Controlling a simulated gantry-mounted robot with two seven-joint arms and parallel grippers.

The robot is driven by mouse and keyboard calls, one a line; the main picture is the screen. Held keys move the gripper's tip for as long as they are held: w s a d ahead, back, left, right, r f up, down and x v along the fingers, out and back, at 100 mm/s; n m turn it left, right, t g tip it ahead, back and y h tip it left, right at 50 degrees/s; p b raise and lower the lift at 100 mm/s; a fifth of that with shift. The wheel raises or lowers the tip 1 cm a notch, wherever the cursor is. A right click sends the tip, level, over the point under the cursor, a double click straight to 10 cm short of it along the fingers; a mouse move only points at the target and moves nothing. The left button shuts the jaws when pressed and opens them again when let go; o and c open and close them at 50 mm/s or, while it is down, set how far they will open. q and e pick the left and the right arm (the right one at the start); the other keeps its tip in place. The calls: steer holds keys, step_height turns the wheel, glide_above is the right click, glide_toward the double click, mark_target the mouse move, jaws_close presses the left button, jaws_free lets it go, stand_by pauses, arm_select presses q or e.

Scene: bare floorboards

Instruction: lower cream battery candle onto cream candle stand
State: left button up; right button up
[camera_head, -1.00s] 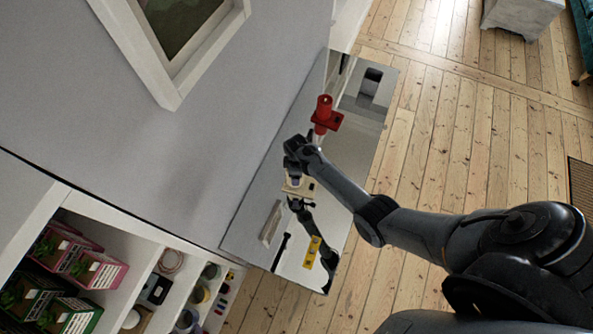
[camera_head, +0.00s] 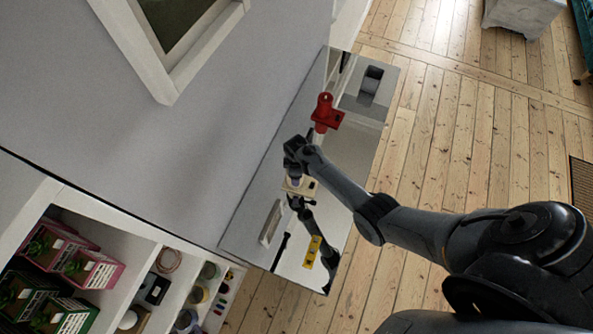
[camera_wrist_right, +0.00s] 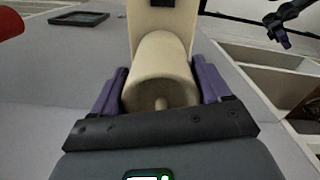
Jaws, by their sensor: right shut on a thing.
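My right gripper (camera_head: 296,164) is over the glossy surface, with its arm coming in from the right. In the right wrist view its purple fingers are shut on the cream candle (camera_wrist_right: 161,72), which lies along the line of the jaws with a small nub at its near end. The cream candle stand (camera_head: 300,187) shows just below the gripper in the head view. In the right wrist view the stand (camera_wrist_right: 163,18) is right behind the candle's far end. I cannot tell whether candle and stand touch.
A red candle (camera_head: 324,103) on a red stand (camera_head: 328,119) is just above my right gripper. The mirror-like surface (camera_head: 358,150) reflects my arm. A yellow item (camera_head: 312,252) shows lower down. Shelves (camera_head: 150,245) with boxes are at lower left; a grey wall is alongside.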

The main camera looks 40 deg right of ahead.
steer(key=shift+f, duration=0.2)
steer(key=o, duration=1.1)
